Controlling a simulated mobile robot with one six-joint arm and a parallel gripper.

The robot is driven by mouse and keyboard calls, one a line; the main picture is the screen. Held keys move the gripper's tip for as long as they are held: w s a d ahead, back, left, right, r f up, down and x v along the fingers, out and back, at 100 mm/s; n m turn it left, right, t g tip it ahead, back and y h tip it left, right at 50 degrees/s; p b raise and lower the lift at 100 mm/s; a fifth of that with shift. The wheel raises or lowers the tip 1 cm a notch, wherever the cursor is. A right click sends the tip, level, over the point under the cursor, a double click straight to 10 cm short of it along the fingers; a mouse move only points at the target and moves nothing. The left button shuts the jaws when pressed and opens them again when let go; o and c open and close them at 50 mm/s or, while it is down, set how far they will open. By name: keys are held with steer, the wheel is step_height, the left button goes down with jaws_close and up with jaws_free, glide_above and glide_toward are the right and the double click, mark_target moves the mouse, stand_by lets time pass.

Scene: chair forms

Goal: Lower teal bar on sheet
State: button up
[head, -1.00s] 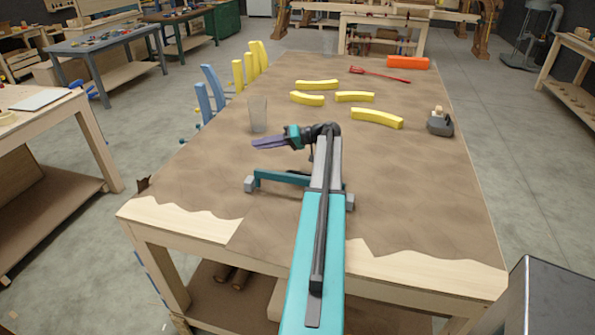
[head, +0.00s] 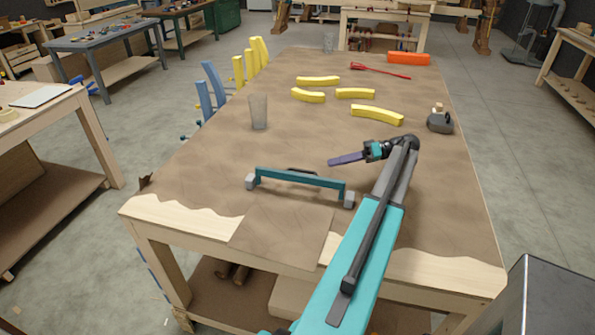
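The teal bar (head: 298,178) stands across the near half of the table with a pale grey block at each end. A small dark piece shows behind its middle. The brown sheet (head: 215,170) covers most of the table top, and its near edge is wavy. A squarish brown piece (head: 283,236) lies at the near edge, in front of the bar. My gripper (head: 332,162) has purple fingers pointing left. It is beyond and above the bar's right part, apart from it, with nothing visible in it. The fingers overlap, so their opening cannot be seen.
Several yellow curved pieces (head: 377,115) lie on the far half, with a red tool (head: 380,71) and an orange block (head: 409,58) behind. A clear cup (head: 258,112) stands left, a grey plane-like tool (head: 440,122) right. Blue and yellow uprights line the left edge.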

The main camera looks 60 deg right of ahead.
mark_target(298, 170)
steer(key=shift+b+x, duration=0.35)
steer(key=shift+x, duration=0.4)
steer(key=p+x, duration=0.3)
steer(key=x, duration=0.7)
steer(key=shift+w+a, duration=0.25)
steer(key=shift+p+x, duration=0.3)
steer(key=shift+x, duration=0.55)
steer(key=shift+c, duration=0.2)
jaws_close()
